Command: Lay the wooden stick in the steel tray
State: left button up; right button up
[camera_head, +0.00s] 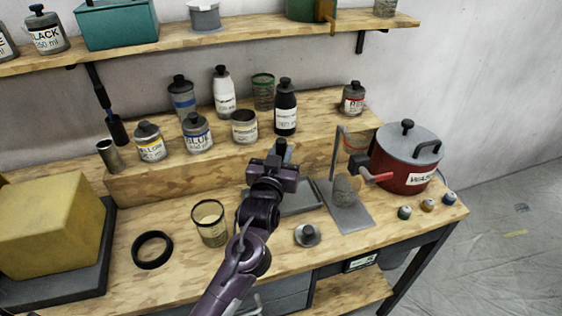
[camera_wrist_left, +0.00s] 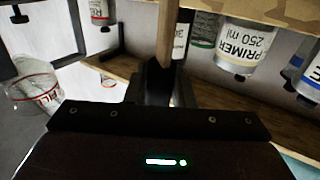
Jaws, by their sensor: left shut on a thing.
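The wooden stick (camera_wrist_left: 166,35) shows in the left wrist view as a plain brown bar rising from between the fingers. My left gripper (camera_wrist_left: 165,85) is shut on it. In the head view my left gripper (camera_head: 280,152) is over the middle of the bench, and I cannot make out the stick there. My right gripper is not in view.
A glass jar (camera_head: 209,222) and a black ring (camera_head: 152,250) are left of my arm. A small lidded tin (camera_head: 307,235) sits in front of the tray. A metal stand (camera_head: 352,215) and red pot (camera_head: 405,158) are to the right. Bottles and cans line the raised step (camera_head: 190,180) behind.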

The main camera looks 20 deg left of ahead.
pick_arm(q)
notch_tip(320, 180, down, 3)
jog(key=shift+r, duration=0.1)
jog(key=shift+f, duration=0.25)
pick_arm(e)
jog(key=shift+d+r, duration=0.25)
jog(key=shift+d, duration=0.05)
pick_arm(q)
jog(key=shift+f, duration=0.15)
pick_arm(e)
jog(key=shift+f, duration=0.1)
pick_arm(q)
jog(key=o, duration=0.9)
